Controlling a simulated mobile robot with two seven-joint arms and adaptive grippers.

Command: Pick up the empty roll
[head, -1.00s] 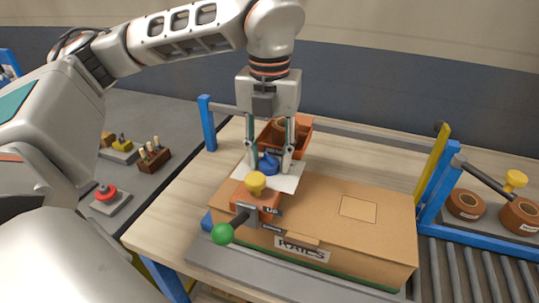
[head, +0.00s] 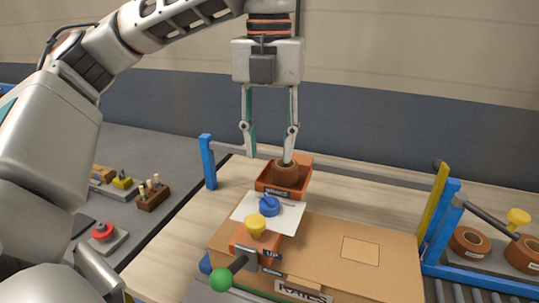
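A brown roll (head: 286,176) sits in a small orange bin (head: 283,193) at the back of the wooden table. It is the likely empty roll, but I cannot tell whether any tape is on it. My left gripper (head: 269,157) is above the bin with its fingers pointing down, spread apart, with nothing between them. Its right fingertip overlaps the top of the roll in the picture; I cannot tell whether they touch. The left fingertip is off to the left of the bin. My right gripper is not in view.
In front of the bin lie a white sheet (head: 290,218) with a blue knobbed object (head: 269,206) and a cardboard box (head: 335,245) bearing a tape dispenser (head: 252,243). Brown tape rolls (head: 468,241) are at right. A blue post (head: 208,162) stands left.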

